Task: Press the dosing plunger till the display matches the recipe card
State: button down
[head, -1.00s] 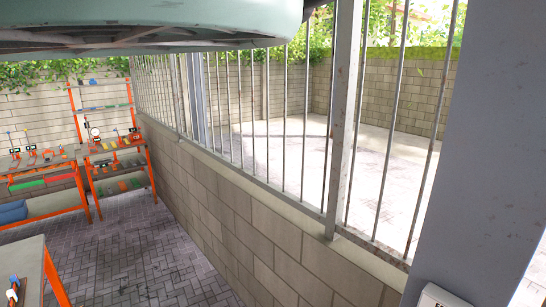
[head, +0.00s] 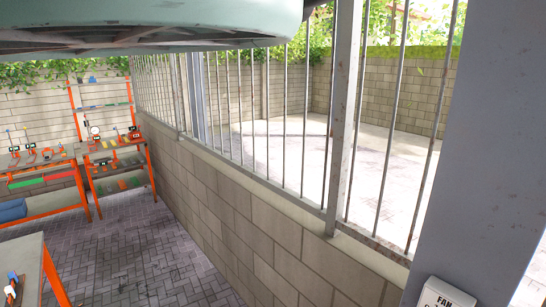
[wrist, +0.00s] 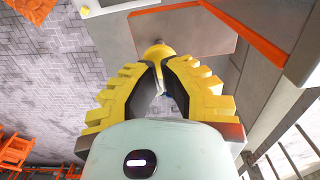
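My gripper (wrist: 158,62) shows in the wrist view, with yellow stepped fingers and dark inner pads. The fingers converge to a narrow gap at their tips. A rounded yellow piece (wrist: 157,51) sits at the tips; I cannot tell whether it is part of the fingers or a thing between them. Beyond it is a grey-brown surface (wrist: 205,30). I cannot make out a dosing plunger or recipe card in either view. Small devices with dark display-like faces (head: 134,132) stand on the far rack, too small to read.
Orange-framed benches (head: 65,165) with tools stand at the far left. A near bench (head: 28,258) is at the lower left. A block wall with railings (head: 230,190) runs along the right. Paving between is clear.

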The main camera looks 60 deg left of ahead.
jog(key=shift+f+b, duration=1.5)
jog(key=shift+f, duration=0.15)
jog(key=shift+r, duration=0.15)
jog(key=shift+w+a+r+p, duration=0.1)
jog(key=shift+r+p, duration=2.2)
jog(key=shift+r, duration=0.55)
